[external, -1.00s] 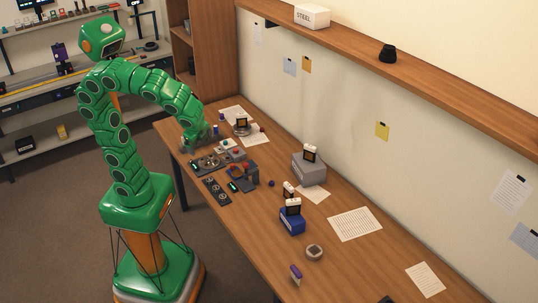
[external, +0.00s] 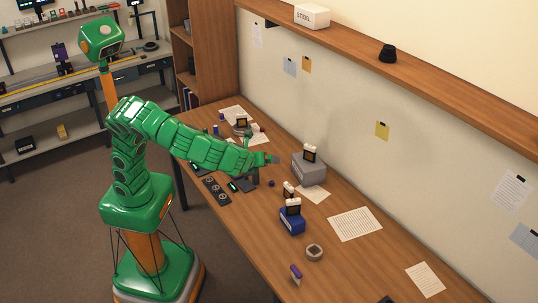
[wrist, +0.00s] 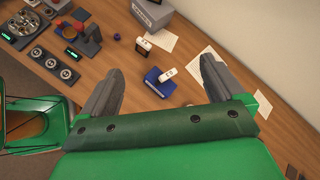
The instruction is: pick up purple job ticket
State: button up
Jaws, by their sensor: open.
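A small purple item (external: 296,272), perhaps the job ticket, stands near the front edge of the wooden table in the external view. It is too small there to read, and I cannot make it out in the wrist view. My gripper (external: 274,158) is over the table beside the grey block, well apart from the purple item.
A blue block (external: 292,224) with a black-and-white piece on top stands mid-table; a grey block (external: 309,172) is behind it. A round part (external: 314,252) lies near the purple item. Paper sheets (external: 355,224) lie toward the wall. Table around the purple item is mostly clear.

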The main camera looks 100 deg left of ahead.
jog(key=w+d+f+m+t, duration=0.25)
jog(key=w+d+m, duration=0.25)
jog(key=w+d, duration=0.4)
jog(key=m+t, duration=0.3)
jog(key=m, duration=0.3)
send_over(294, 273)
jog(key=s+d, duration=0.3)
jog(key=s, duration=0.1)
notch_tip(294, 273, down, 4)
jog(key=shift+h, duration=0.4)
jog(key=f, duration=2.6)
jog(key=shift+w+a, duration=0.15)
jog(key=shift+w, duration=0.1)
jog(key=shift+w+a+f, duration=0.25)
jog(key=shift+w+f, duration=0.05)
jog(key=shift+f, duration=0.05)
jog(key=shift+x, duration=3.45)
jog(key=shift+d+t, duration=0.1)
jog(key=shift+t, duration=0.15)
jog(key=c, duration=1)
jog(key=shift+r, duration=0.1)
